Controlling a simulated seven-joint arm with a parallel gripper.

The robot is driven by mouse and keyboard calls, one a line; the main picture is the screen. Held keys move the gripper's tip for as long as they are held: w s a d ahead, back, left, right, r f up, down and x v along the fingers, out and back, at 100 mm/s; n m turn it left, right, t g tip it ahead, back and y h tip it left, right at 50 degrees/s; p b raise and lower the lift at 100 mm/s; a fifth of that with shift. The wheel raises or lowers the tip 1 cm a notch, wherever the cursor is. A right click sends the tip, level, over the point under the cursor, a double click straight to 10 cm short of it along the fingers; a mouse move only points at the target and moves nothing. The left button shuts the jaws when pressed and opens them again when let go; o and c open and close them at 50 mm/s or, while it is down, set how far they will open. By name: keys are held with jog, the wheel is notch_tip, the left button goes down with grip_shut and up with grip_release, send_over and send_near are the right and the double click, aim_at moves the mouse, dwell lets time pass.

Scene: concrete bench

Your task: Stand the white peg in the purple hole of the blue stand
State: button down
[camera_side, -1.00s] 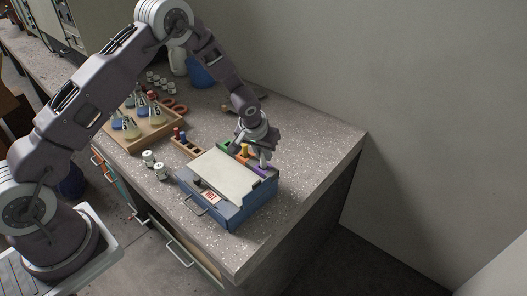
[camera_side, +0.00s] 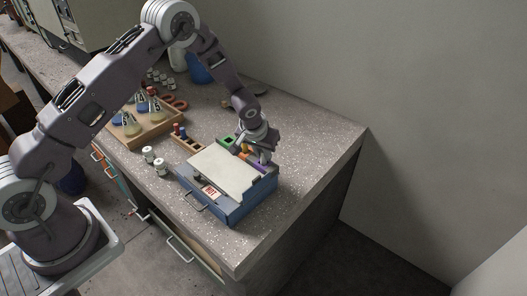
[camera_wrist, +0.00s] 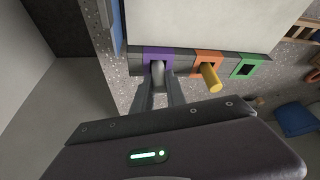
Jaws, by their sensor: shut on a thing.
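The blue stand (camera_side: 232,211) sits on the bench with a pale flat top and coloured squares along its far side. My gripper (camera_wrist: 158,98) is shut on the white peg (camera_wrist: 158,74), whose lower end overlaps the purple hole (camera_wrist: 152,52). I cannot tell how deep the peg's end is in the hole. In the side view my gripper (camera_side: 262,151) is just above the purple part (camera_side: 258,168) and mostly hides the peg.
A yellow peg (camera_wrist: 211,78) stands in the orange square (camera_wrist: 204,57) beside the purple one. The green square (camera_wrist: 248,66) has an open hole. A wooden tray with flasks (camera_side: 150,127), a small rack (camera_side: 186,143) and white jars (camera_side: 160,167) stand to the left.

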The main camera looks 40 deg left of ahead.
jog(key=shift+f, duration=0.2)
jog(key=c, duration=1.3)
grip_release()
jog(key=v, duration=0.7)
jog(key=shift+s, duration=0.1)
